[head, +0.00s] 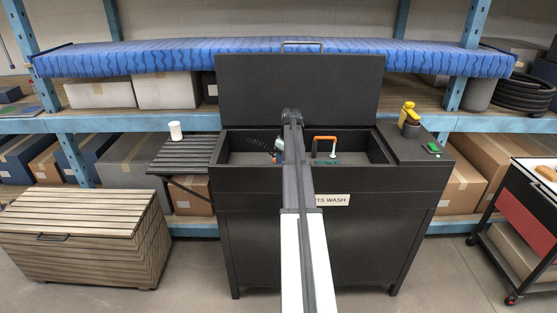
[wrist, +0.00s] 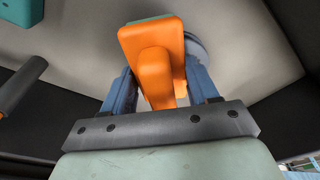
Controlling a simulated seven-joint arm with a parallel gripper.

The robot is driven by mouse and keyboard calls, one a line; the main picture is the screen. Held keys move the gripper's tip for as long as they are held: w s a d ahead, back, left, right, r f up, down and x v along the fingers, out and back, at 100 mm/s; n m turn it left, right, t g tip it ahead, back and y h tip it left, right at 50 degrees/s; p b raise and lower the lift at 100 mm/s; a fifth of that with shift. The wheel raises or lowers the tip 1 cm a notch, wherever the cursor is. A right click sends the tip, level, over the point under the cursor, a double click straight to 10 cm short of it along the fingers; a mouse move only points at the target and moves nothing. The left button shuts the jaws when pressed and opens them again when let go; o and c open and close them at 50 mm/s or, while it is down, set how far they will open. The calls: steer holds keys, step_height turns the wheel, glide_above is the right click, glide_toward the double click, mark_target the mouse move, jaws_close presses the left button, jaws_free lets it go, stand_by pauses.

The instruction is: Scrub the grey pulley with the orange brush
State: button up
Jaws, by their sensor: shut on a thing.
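The orange brush (wrist: 152,50) is between my gripper's (wrist: 160,82) blue fingers in the wrist view, its rounded handle toward the camera. A teal strip shows along its far edge. A grey round thing (wrist: 196,46), likely the grey pulley, shows partly behind the brush at its right; the brush hides the rest. I cannot tell whether they touch. In the head view my gripper (head: 279,146) is low in the open black wash basin (head: 235,158), mostly hidden by my arm.
An orange spout (head: 325,138) stands in the basin right of my arm, with a teal piece (wrist: 22,10) near the wrist view's corner. The raised lid (head: 340,90) stands behind. A yellow item (head: 407,108) and white cup (head: 175,130) stand on the sides.

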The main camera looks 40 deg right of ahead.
steer(key=shift+s+d, duration=0.35)
steer(key=shift+d, duration=0.05)
steer(key=shift+w+a, duration=2.95)
steer(key=shift+w+d, duration=0.3)
steer(key=shift+d, duration=0.35)
steer(key=shift+s+d, duration=2.7)
steer(key=shift+s, duration=0.15)
steer(key=shift+w+a, duration=2.9)
step_height(320, 180, up, 8)
steer(key=shift+r, duration=0.1)
